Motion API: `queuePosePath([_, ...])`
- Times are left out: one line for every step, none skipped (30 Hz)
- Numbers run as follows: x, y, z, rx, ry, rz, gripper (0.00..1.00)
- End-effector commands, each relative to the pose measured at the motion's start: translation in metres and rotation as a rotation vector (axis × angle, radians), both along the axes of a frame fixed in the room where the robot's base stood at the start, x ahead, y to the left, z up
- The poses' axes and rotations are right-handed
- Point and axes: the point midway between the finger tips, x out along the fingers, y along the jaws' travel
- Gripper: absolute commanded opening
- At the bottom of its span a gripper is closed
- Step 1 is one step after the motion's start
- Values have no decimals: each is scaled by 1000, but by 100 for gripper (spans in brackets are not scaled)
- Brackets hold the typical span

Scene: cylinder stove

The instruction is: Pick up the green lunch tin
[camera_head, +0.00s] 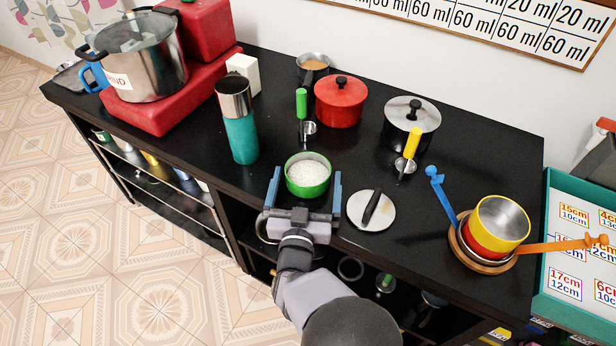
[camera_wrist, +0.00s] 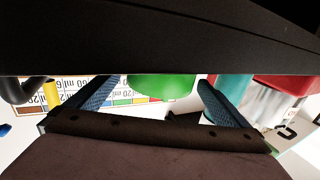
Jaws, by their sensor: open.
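The green lunch tin (camera_head: 308,187) is a small round open green container with white grainy contents, upright near the front edge of the black counter. My gripper (camera_head: 307,173) is open, with one blue finger on the left of the tin and one on the right. Gaps show between the fingers and the tin's sides. In the wrist view, which looks upside down, the green tin (camera_wrist: 162,87) shows between the two blue fingers (camera_wrist: 157,82), partly cut off by the black surface above. I cannot tell the fingers' exact height against the tin.
A teal flask (camera_head: 241,140) stands left of the tin. A lid with a black handle (camera_head: 371,211) lies close on the right. A green-handled tool (camera_head: 301,103) and a red pot (camera_head: 340,105) stand behind. Stacked yellow and red pots (camera_head: 499,222) are farther right.

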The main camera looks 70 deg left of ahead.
Motion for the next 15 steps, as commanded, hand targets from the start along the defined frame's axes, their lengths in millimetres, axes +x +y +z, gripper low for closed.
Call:
queuePosePath([3,6,2,0,0,-1,100])
queuePosePath([4,9,2,-1,0,-1,100])
queuePosePath([6,13,2,0,0,-1,100])
queuePosePath([7,16,1,0,0,-1,100])
queuePosePath([8,19,1,0,0,-1,100])
queuePosePath([9,22,1,-1,0,0,100])
queuePosePath([10,25,1,0,0,0,100])
queuePosePath([11,26,1,0,0,0,100])
queuePosePath([11,28,1,0,0,1,100])
queuePosePath([12,29,1,0,0,1,100])
queuePosePath([12,30,1,0,0,1,100])
queuePosePath([12,31,1,0,-1,1,100])
queuePosePath([12,31,0,-1,-1,1,100])
queuePosePath([12,31,0,-1,-1,2,100])
queuePosePath([12,31,0,-1,-1,1,100])
